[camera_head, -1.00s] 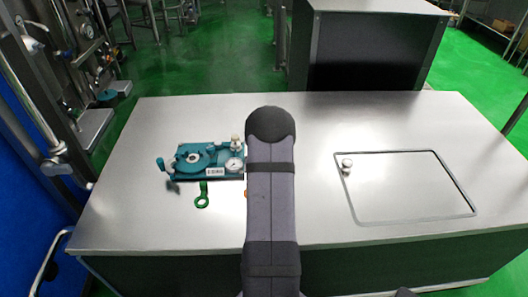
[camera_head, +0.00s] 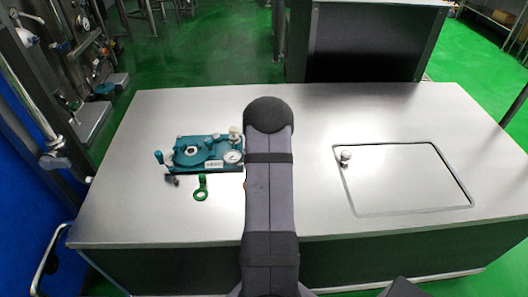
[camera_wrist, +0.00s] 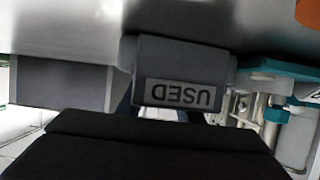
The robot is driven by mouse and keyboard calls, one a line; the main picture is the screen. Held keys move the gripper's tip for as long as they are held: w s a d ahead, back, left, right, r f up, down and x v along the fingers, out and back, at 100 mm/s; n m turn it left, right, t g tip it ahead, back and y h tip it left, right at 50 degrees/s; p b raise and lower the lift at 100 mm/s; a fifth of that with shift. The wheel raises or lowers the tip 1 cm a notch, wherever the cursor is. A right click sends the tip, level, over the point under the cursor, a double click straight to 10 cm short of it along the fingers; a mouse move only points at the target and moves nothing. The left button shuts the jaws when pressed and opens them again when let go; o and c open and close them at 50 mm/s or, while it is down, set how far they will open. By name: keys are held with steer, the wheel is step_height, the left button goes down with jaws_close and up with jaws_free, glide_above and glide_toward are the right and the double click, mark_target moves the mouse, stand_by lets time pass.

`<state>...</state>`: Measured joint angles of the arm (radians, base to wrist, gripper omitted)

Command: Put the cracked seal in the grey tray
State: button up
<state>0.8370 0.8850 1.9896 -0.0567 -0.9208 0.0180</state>
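A grey block-like part with an upside-down "USED" label (camera_wrist: 180,93) shows in the wrist view; it may be the grey tray, but its inside does not show. I cannot make out a cracked seal for certain. An orange piece (camera_wrist: 309,12) is cut off at the top right of the wrist view, and a sliver of orange shows beside my arm in the head view. A black block fills the bottom of the wrist view, with no fingertips to be seen. My arm hides my gripper in the head view, so its opening and any load are hidden.
A teal fixture (camera_head: 205,155) with a dial stands left of my arm on the steel table (camera_head: 120,205). A green ring-ended piece (camera_head: 201,188) lies in front of it.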

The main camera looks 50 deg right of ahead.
steer(key=b+v, duration=0.1)
steer(key=v, duration=1.1)
steer(key=shift+f, duration=0.15)
